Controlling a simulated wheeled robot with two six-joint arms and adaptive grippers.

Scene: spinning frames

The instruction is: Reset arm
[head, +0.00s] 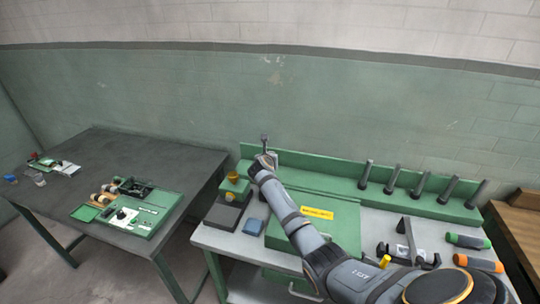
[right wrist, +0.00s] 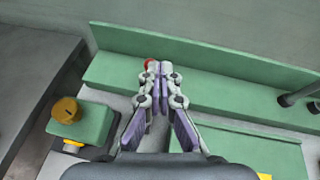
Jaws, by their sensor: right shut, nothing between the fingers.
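My right arm comes in from the lower right of the head view and reaches over the green bench fixture. Its gripper (head: 265,158) is at the left end of the green rail (head: 310,173), small and partly hidden by the arm. In the right wrist view the two fingers of the right gripper (right wrist: 159,72) are together, with nothing seen held between them. A small red thing (right wrist: 148,63) shows just behind the fingertips, mostly hidden. I cannot tell whether the fingers touch it. My left gripper is in neither view.
Dark upright posts (head: 392,179) stand along the rail to the right. A green block with a yellow knob (head: 233,176) is left of the arm, with a blue block (head: 254,227) nearby. Green and orange rolls (head: 468,241) lie at right. A dark table (head: 150,160) stands left.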

